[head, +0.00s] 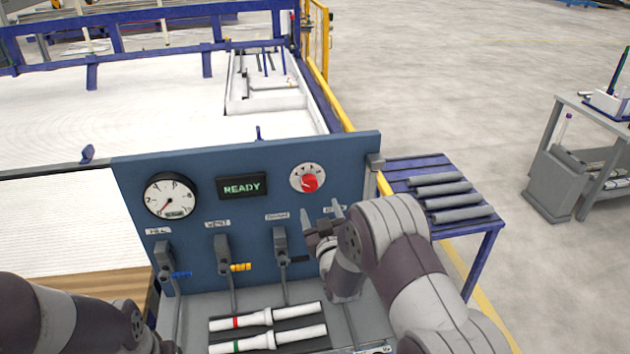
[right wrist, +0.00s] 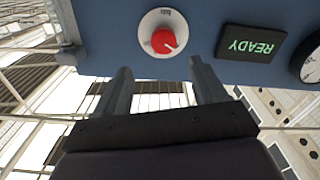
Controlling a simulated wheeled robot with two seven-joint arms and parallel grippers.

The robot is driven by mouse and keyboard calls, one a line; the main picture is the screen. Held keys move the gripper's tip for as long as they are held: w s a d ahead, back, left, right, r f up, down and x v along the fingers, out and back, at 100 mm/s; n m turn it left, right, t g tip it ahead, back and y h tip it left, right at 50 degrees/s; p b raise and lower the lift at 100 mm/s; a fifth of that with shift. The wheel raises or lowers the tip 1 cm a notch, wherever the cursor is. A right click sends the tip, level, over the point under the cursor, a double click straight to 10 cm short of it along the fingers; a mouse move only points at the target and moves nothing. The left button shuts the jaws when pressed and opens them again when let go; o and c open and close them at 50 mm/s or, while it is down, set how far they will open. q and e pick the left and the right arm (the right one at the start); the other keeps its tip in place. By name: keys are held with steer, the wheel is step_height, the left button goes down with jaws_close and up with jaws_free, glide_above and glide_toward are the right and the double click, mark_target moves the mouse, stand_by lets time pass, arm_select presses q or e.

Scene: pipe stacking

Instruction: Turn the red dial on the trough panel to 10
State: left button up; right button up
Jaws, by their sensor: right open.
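The red dial (head: 310,183) sits on a round white scale plate at the upper right of the blue trough panel (head: 260,160). In the right wrist view the red dial (right wrist: 164,41) shows upside down beyond the fingertips, with its white mark on the lower right side. The scale numbers are too small to read. My right gripper (head: 321,215) is open and empty, just below and to the right of the dial, apart from it. Its two fingers show in the right wrist view (right wrist: 158,68). My left arm is at the lower left; its gripper is out of view.
A gauge (head: 170,197) and a READY display (head: 242,187) are left of the dial. Several levers hang below. Two white pipes (head: 268,339) lie on the ledge. Several grey pipes (head: 455,199) lie on a blue table (head: 400,170) at right.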

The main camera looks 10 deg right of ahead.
mark_target(311, 189)
steer(key=w+p, duration=0.1)
steer(key=w, duration=0.2)
steer(key=w+p, duration=0.1)
steer(key=w, duration=0.3)
steer(key=w+p, duration=0.2)
steer(key=w, duration=0.2)
steer(key=shift+w+a+f, duration=0.1)
steer(key=shift+a+f, duration=0.25)
steer(key=shift+w+d, duration=0.1)
steer(key=shift+s+d+r, duration=0.15)
steer(key=shift+s+r, duration=0.15)
steer(key=shift+w+f, duration=0.15)
steer(key=shift+w, duration=0.05)
steer(key=shift+c, duration=0.4)
steer(key=shift+w+a+f, duration=0.1)
steer(key=shift+w+a, duration=0.05)
steer(key=shift+a, duration=0.05)
steer(key=c, duration=0.5)
arm_select(q)
steer(key=r, duration=0.2)
steer(key=w+r, duration=0.1)
steer(key=r, duration=0.1)
steer(key=shift+a+r, duration=0.2)
steer(key=shift+r, duration=0.05)
arm_select(e)
steer(key=shift+d, duration=0.1)
steer(key=c, duration=0.4)
